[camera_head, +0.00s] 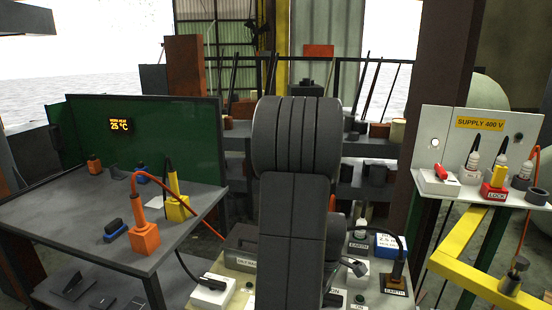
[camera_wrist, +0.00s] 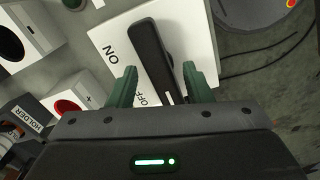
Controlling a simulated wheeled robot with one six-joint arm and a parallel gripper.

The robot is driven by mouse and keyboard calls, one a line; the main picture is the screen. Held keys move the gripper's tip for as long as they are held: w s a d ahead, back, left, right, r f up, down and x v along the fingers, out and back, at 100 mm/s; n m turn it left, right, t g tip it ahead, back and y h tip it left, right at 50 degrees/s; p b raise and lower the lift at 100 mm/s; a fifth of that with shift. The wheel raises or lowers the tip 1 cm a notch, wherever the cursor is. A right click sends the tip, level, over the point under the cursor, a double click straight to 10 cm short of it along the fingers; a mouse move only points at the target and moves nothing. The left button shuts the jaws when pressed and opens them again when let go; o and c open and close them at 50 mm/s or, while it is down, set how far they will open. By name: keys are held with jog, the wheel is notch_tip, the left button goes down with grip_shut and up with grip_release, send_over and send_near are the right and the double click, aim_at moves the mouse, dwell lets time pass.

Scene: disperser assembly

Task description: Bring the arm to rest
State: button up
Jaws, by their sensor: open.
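My gripper (camera_wrist: 160,72) is open in the wrist view, with its two green fingers apart and nothing held. A black lever handle (camera_wrist: 148,45) on a white plate (camera_wrist: 110,35) marked ON and OFF lies between the fingers in the picture. A gap shows on both sides of the handle; how far below the fingertips it lies, I cannot tell. In the head view my dark arm stands in the middle over the control panel (camera_head: 245,262), and it hides my gripper and the lever.
A grey table (camera_head: 75,215) with orange and yellow plugs stands at the left. A SUPPLY 400 V board (camera_head: 450,140) and a yellow rail (camera_head: 470,282) are at the right. An EARTH socket (camera_head: 395,285) with a black cable is right of my arm. Shelves stand behind.

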jog(key=m, duration=0.5)
jog(key=shift+m+p, duration=0.3)
jog(key=shift+m, duration=0.1)
jog(key=shift+r, duration=0.15)
